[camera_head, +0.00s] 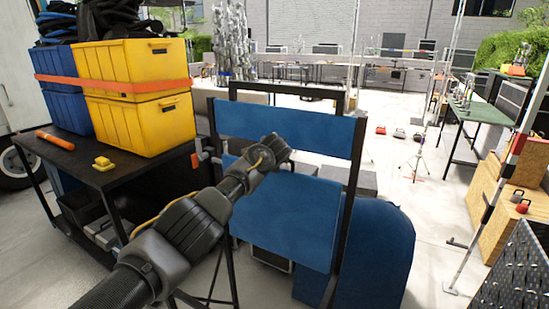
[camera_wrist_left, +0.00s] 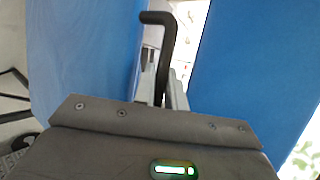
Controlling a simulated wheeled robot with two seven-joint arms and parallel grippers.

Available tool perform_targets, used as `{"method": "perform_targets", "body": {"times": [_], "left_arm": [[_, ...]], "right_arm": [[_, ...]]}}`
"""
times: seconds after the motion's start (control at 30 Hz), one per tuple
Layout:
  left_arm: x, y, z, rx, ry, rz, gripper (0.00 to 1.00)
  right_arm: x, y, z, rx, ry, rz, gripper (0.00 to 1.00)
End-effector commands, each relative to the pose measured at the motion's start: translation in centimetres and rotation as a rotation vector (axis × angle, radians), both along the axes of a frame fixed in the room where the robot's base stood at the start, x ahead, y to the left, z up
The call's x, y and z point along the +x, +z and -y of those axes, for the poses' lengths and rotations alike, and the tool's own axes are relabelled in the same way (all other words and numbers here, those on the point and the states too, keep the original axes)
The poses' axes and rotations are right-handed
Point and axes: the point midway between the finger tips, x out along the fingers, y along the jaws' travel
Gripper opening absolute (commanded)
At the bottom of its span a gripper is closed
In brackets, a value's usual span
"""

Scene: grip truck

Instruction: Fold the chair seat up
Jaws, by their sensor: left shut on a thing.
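The chair has a blue fabric backrest (camera_head: 320,130) in a dark frame and a blue seat (camera_head: 290,222) below it, sloping toward me. My left gripper (camera_head: 274,152) reaches in from the left, at the gap between backrest and seat. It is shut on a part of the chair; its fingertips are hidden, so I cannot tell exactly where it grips. In the left wrist view, a dark bent bar (camera_wrist_left: 162,60) rises beyond the gripper body, between two blue panels. My right gripper is not in view.
A black cart (camera_head: 75,158) with yellow crates (camera_head: 135,120) and blue crates stands close on the left. A curved blue panel (camera_head: 375,260) is beside the seat on the right. Wooden boxes (camera_head: 495,205) and a striped pole stand further right.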

Motion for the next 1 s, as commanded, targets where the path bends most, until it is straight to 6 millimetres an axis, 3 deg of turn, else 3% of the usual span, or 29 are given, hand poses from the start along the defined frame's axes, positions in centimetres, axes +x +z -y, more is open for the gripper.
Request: {"method": "perform_targets", "body": {"times": [0.03,0.07,0.2,0.67,1.0], "left_arm": [[0.2,0.6,-0.1,-0.005,0.002,0.011,0.00],[0.2,0.6,-0.1,-0.005,0.001,0.012,0.16],[0.2,0.6,0.1,-0.004,0.000,0.011,0.34],[-0.3,0.5,0.2,-0.004,-0.004,0.007,0.34],[-3.6,2.4,0.2,-0.007,-0.002,0.010,0.34]], "right_arm": [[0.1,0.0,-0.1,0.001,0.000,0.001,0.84],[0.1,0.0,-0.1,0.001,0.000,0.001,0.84],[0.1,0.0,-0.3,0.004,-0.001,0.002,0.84],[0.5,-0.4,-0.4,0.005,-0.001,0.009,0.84],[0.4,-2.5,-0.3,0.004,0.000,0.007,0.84]]}}
